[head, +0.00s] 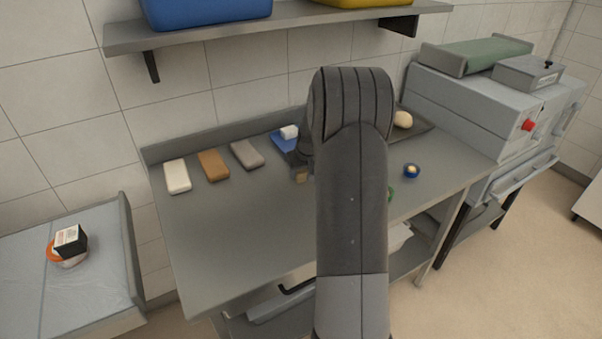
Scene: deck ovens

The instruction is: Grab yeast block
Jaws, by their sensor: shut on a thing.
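My arm rises in front of the steel table and hides much of its right half. The dark end of my gripper (303,158) shows just left of the arm, low over the table; its fingers are mostly hidden. A small tan block (300,176), seemingly the yeast block, shows at the gripper's lower end, and the gripper is shut on it. I cannot tell whether the block touches the table. A white block (289,132) sits on a blue item (283,144) behind the gripper.
White (177,176), brown (213,165) and grey (246,154) blocks lie along the table's back left. A blue round item (411,171) and a pale ball (403,120) lie right of my arm. A shelf (200,35) hangs above. The table's front left is clear.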

